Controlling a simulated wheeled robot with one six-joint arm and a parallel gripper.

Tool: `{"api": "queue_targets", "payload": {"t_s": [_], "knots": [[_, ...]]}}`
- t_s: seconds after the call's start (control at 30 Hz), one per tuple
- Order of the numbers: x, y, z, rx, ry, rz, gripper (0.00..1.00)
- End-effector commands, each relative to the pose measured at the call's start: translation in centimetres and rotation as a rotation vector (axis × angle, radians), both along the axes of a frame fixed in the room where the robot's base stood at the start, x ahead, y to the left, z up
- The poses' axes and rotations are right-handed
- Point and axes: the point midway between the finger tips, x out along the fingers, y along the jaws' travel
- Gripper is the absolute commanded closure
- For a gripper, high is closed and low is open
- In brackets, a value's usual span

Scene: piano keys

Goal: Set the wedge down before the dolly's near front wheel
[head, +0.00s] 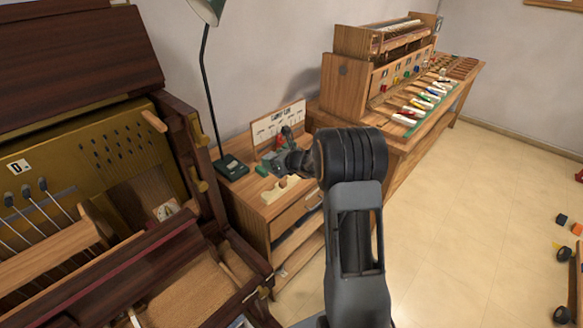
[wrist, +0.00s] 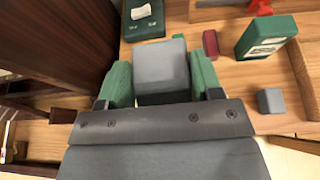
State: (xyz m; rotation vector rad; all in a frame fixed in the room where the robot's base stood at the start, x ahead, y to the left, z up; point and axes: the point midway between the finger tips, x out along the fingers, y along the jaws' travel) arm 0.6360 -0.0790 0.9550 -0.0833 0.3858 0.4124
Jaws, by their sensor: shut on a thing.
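In the wrist view, my gripper (wrist: 162,85) is shut on a grey block (wrist: 162,60), which I take for the wedge. The block sits between the two green fingers, just over the wooden top of the small cabinet; I cannot tell whether it touches the wood. In the head view my own arm and wrist hide most of the gripper, and the block cannot be made out there. The dolly (head: 575,285) is at the far lower right of the head view, partly cut off, with dark wheels on the tiled floor, far from my gripper.
The small cabinet (head: 300,205) carries a lamp base (head: 231,167), a green box (wrist: 266,37), a dark red block (wrist: 210,44) and a small grey cube (wrist: 271,101). A dark piano case (head: 90,150) stands left. A keyboard bench (head: 400,130) stands behind. Tiled floor (head: 470,220) is clear.

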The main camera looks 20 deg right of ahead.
Motion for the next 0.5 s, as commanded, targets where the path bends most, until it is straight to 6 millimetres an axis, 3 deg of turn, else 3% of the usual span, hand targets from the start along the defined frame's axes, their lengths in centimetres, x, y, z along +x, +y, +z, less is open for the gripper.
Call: {"api": "queue_targets", "payload": {"t_s": [0.1, 0.3, 0.4, 0.5], "knots": [[2.4, -2.9, 1.2, -0.002, -0.003, -0.003, 0.70], [4.3, -5.7, 2.4, 0.002, -0.001, -0.018, 0.70], [4.7, -5.2, 2.1, 0.003, 0.000, -0.021, 0.70], [5.1, -3.2, 1.3, 0.004, 0.001, -0.019, 0.70]]}}
